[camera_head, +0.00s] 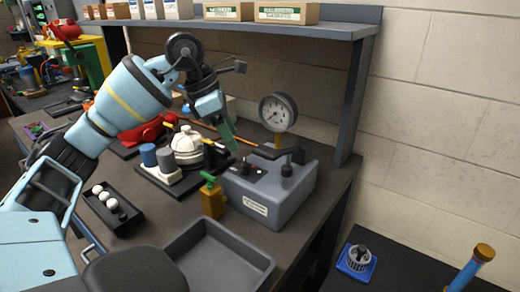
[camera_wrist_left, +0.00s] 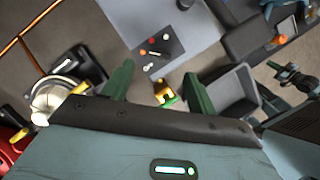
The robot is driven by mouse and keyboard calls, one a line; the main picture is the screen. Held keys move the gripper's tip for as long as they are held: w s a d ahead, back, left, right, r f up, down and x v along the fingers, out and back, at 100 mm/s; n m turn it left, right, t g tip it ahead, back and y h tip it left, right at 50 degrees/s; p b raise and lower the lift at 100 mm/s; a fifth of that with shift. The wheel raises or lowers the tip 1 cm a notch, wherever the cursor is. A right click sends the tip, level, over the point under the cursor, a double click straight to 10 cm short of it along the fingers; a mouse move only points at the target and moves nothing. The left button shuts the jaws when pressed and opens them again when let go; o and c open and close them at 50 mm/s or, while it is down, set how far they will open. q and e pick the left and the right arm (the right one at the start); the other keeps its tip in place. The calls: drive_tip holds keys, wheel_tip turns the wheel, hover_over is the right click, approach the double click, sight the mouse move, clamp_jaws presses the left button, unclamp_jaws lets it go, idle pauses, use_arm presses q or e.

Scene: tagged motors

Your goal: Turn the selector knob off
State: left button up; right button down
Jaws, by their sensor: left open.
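A grey control box (camera_head: 275,205) stands on the bench. Its sloped panel (camera_wrist_left: 158,45) carries several small red, white, orange and black controls; which one is the selector knob, and how it is turned, is too small to tell. My left gripper (camera_head: 232,146) has green fingers and hangs above the panel's back left part. My right gripper does not show.
A pressure gauge (camera_head: 278,112) stands behind the box. A yellow valve with a green handle (camera_head: 212,197) is beside its left front. A grey bin (camera_head: 215,262) lies in front. A black tray with white balls (camera_head: 113,209) is at left. The shelf (camera_head: 340,30) overhangs the back.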

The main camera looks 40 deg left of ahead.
sight(244, 162)
use_arm(q)
drive_tip(key=x, duration=0.6)
drive_tip(key=shift+s+f, duration=0.15)
drive_tip(key=shift+f, duration=0.15)
drive_tip(key=shift+d+f, duration=0.1)
drive_tip(key=shift+f, duration=0.35)
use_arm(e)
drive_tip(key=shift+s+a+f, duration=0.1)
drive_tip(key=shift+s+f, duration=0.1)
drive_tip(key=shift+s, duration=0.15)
use_arm(q)
drive_tip(key=c, duration=1)
